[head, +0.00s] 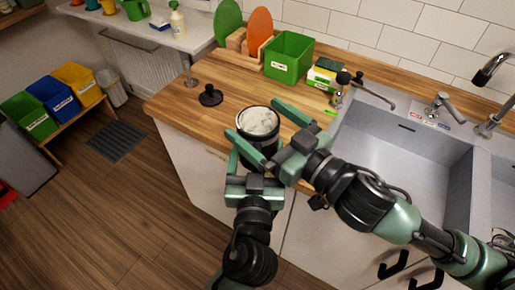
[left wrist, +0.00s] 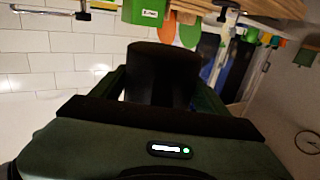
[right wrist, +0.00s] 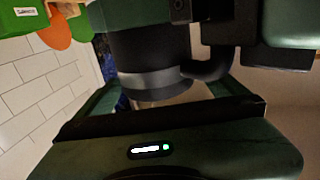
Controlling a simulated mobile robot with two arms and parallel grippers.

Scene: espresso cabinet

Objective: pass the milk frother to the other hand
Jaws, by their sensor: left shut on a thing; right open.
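The milk frother (head: 258,122) is a dark jug with a pale, metallic-looking inside, held upright in front of the wooden counter's edge. My left gripper (head: 254,158) comes from below and is shut on it; in the left wrist view the dark frother (left wrist: 160,75) fills the space between the fingers. My right gripper (head: 262,126) comes from the right, open, with its fingers on either side of the frother. In the right wrist view the frother (right wrist: 150,60), with its handle (right wrist: 212,65), stands between the spread fingers. Whether those fingers touch it I cannot tell.
The wooden counter (head: 178,108) holds a black knob-like tool (head: 210,96), a green bin (head: 289,57) and a sponge box (head: 324,73). The sink (head: 400,150) lies right, with taps behind. Colored bins (head: 75,84) stand at left. Floor at left is largely free.

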